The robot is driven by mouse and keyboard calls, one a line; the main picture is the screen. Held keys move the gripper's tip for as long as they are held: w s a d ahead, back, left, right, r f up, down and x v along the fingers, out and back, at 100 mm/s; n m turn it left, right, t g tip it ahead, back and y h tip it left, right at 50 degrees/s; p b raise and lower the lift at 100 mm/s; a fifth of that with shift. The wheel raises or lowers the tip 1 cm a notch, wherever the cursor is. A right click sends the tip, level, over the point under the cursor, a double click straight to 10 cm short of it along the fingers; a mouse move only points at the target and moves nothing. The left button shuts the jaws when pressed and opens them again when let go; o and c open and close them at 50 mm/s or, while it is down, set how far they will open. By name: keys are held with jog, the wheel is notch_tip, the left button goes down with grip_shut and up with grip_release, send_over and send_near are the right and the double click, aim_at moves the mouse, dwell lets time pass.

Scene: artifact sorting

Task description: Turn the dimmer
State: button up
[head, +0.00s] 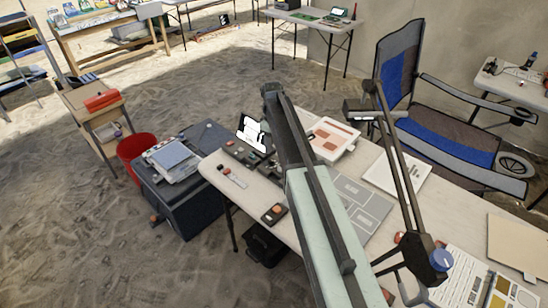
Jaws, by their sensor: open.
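A desk lamp with a dark, thin double arm (398,165) stands on the long table at the right. A blue round knob (441,260) sits on its dark base (415,248) and looks like the dimmer. Its turn angle cannot be read. My pale green and dark arm reaches up across the middle of the view and covers part of the table.
The long table (335,189) holds a tablet (254,134), a white tray (333,138), a small dark box with an orange knob (273,213) and printed sheets (470,278). A folding chair (445,140) stands behind. A red bin (135,153) and dark crate (190,200) are left.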

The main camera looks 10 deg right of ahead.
aim_at(271, 159)
jog(key=f+b, duration=0.4)
jog(key=f, duration=0.1)
jog(key=f+b, duration=0.2)
jog(key=b, duration=0.1)
jog(key=shift+a+f, duration=0.3)
jog(key=shift+f, duration=0.05)
jog(key=shift+r, duration=0.15)
